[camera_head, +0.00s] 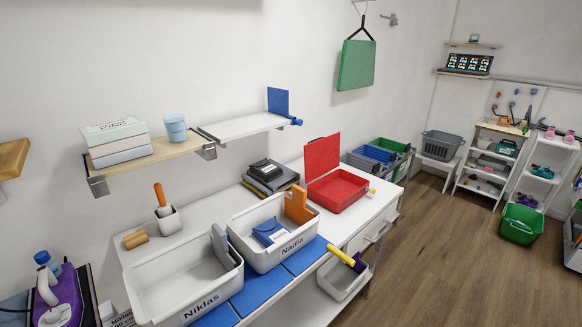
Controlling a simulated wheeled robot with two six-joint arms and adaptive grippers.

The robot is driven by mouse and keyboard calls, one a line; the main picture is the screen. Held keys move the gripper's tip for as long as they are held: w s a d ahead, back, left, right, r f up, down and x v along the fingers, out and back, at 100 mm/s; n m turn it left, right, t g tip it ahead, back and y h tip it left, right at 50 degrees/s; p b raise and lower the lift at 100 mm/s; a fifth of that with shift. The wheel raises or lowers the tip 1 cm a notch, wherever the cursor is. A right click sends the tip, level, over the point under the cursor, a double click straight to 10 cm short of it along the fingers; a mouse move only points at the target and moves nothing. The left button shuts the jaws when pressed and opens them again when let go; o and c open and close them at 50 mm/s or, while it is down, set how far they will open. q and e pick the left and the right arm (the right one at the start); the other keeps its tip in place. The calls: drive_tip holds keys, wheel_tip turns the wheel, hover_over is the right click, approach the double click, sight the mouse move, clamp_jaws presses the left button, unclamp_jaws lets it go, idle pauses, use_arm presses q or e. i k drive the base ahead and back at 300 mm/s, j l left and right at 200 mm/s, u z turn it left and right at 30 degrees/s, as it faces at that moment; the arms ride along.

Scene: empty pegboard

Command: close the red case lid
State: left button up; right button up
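The red case (350,204) sits on the far right part of the white bench. Its red lid (322,156) stands open, roughly upright along the back edge near the wall. The inside of the case looks empty, though its near-left corner is partly hard to see. Neither of my grippers shows in the head view.
A stack of dark books or boxes (268,180) lies left of the case. The white Nadia bin (257,254) and Niklas bin (165,297) stand nearer on the bench. Green and blue crates (378,152) stand beyond the case. The wooden floor (450,255) at right is clear.

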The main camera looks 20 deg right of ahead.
sight(321, 155)
drive_tip(key=i+l+z, duration=0.1)
drive_tip(key=l+z, duration=0.25)
drive_tip(key=i+l+z, duration=0.15)
drive_tip(key=l+z, duration=0.15)
drive_tip(key=l, duration=0.2)
drive_tip(key=i+l+z, duration=0.15)
drive_tip(key=l+z, duration=0.2)
drive_tip(key=i+l+z, duration=0.85)
drive_tip(key=i+z, duration=0.45)
drive_tip(key=i+u, duration=0.35)
drive_tip(key=i+l+u, duration=0.2)
drive_tip(key=i+u, duration=0.15)
drive_tip(key=i+l+u, duration=0.2)
drive_tip(key=u, duration=0.15)
drive_tip(key=i+u, duration=0.2)
drive_tip(key=u, duration=0.25)
drive_tip(key=i+l+u, duration=0.15)
drive_tip(key=u, duration=0.3)
drive_tip(key=i+l+u, duration=0.15)
drive_tip(key=u, duration=0.3)
drive_tip(key=i+l+u, duration=0.1)
drive_tip(key=u, duration=0.35)
drive_tip(key=l+u, duration=0.35)
drive_tip(key=u, duration=0.15)
drive_tip(key=l+u, duration=0.3)
drive_tip(key=u, duration=0.15)
drive_tip(key=l+u, duration=0.3)
drive_tip(key=u, duration=0.15)
